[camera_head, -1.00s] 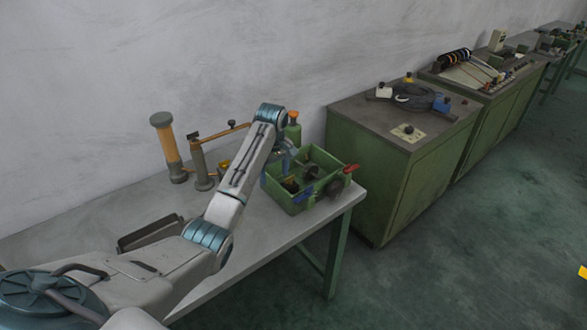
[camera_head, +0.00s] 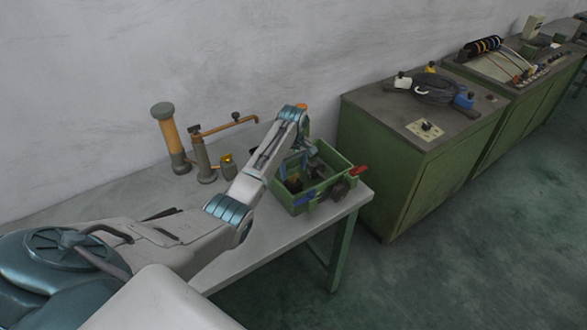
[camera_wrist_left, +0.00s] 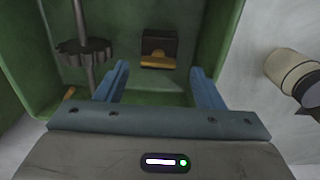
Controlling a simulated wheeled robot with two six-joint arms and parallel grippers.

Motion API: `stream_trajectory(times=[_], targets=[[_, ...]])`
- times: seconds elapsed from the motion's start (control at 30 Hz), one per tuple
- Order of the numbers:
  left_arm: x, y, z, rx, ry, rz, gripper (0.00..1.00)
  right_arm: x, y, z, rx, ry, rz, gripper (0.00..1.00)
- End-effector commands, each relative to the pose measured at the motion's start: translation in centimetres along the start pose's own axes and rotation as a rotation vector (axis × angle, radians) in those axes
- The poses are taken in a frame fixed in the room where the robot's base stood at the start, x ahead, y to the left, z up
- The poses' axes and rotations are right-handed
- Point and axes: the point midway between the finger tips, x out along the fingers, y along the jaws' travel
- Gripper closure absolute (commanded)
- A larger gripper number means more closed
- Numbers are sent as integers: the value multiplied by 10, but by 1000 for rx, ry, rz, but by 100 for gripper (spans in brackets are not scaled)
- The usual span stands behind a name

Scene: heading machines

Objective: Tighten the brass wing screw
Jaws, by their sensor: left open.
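My left gripper (camera_head: 297,160) is at the green crate (camera_head: 341,158) on the table, partly hidden behind my own forearm. In the left wrist view my left gripper (camera_wrist_left: 160,82) is open, with two blue fingers pointing into the crate (camera_wrist_left: 118,98). Nothing shows between the fingers. Ahead of the fingertips is a dark block (camera_wrist_left: 160,43) with a brass-coloured bar (camera_wrist_left: 157,62) on its near side. I cannot tell whether this bar is the wing screw. My right gripper is not in view.
A dark toothed wheel on a rod (camera_wrist_left: 86,50) is left of the fingers inside the crate. An orange-and-grey cylinder (camera_head: 170,138) and a post with an orange arm (camera_head: 203,160) stand near the wall. A green cabinet (camera_head: 400,175) is beyond the table's right end.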

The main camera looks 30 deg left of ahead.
Motion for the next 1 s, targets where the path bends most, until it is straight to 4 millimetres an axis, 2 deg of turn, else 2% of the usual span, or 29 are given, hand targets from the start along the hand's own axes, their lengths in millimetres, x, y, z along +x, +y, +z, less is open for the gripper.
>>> stream_trajectory(times=[0.1, 0.27, 0.5, 0.53, 0.7, 0.77, 1.0], targets=[[13, 0, 0, 0, -1, -1, 38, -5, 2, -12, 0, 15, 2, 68], [23, 0, 0, 1, 0, 0, 38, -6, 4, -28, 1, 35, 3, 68], [24, 0, 0, 1, 1, 0, 38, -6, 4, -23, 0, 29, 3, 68], [24, 0, 0, 1, 1, 0, 40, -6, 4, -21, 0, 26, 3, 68], [24, 0, 0, 1, 1, 1, 74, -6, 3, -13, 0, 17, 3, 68], [24, 0, 0, 1, 1, 1, 83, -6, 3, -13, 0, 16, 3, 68], [23, 0, 0, 17, 0, 1, 83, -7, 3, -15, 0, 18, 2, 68]])
